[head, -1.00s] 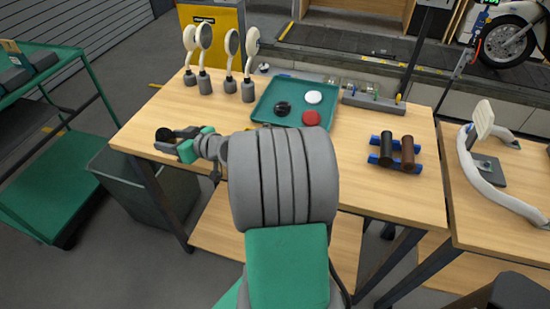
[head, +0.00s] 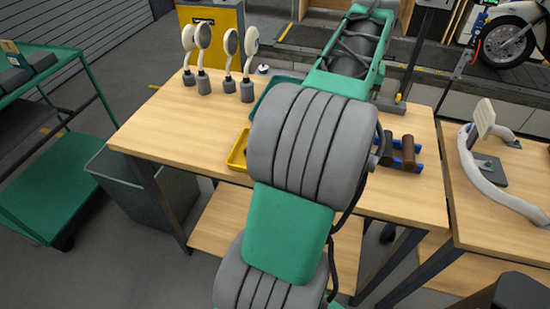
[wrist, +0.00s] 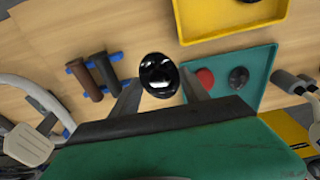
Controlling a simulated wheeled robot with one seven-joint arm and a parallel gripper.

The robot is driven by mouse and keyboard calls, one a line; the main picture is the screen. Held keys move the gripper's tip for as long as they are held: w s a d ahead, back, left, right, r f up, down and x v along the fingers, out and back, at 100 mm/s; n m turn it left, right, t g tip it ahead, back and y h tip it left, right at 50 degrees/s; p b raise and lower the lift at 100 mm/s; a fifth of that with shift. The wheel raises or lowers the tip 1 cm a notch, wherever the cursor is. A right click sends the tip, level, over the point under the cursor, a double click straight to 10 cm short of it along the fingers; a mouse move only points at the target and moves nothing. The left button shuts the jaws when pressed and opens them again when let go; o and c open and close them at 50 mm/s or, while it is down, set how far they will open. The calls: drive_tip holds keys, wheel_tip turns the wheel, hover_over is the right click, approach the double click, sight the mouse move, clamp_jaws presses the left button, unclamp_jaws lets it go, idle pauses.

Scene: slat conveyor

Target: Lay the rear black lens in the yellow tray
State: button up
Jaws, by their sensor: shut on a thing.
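In the wrist view my gripper (wrist: 160,88) is shut on a glossy black lens (wrist: 158,70), held up between the two fingertips above the table. The yellow tray (wrist: 225,35) is at the top of that view, with part of a dark thing at the cut-off edge. In the head view only a corner of the yellow tray (head: 237,151) shows left of my arm. The green tray (wrist: 255,62) holds a red lens (wrist: 205,77) and another black lens (wrist: 238,77). My gripper is not visible in the head view, where my arm hides most of both trays.
Dark and brown rollers lie on a blue rack (wrist: 115,57), also in the head view (head: 418,166). Several stand mirrors (head: 231,48) rise at the table's back left. A white curved-arm thing (head: 490,180) is on the right table. The wooden table's left front (head: 185,135) is clear.

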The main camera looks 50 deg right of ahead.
drive_tip(key=shift+s+a+r+m, duration=0.15)
drive_tip(key=shift+s+a+m, duration=0.45)
drive_tip(key=shift+s+a, duration=0.45)
drive_tip(key=shift+y, duration=0.3)
drive_tip(key=w+a+f, duration=0.9)
drive_tip(key=a+f, duration=0.1)
drive_tip(key=shift+w+a+f+p, duration=0.1)
drive_tip(key=shift+w+a+p, duration=0.1)
drive_tip(key=shift+w+p, duration=0.2)
drive_tip(key=shift+s+d+f, duration=0.1)
drive_tip(key=shift+s+f, duration=0.05)
drive_tip(key=shift+f, duration=1.25)
drive_tip(key=o, duration=1.3)
drive_tip(key=shift+c, duration=0.2)
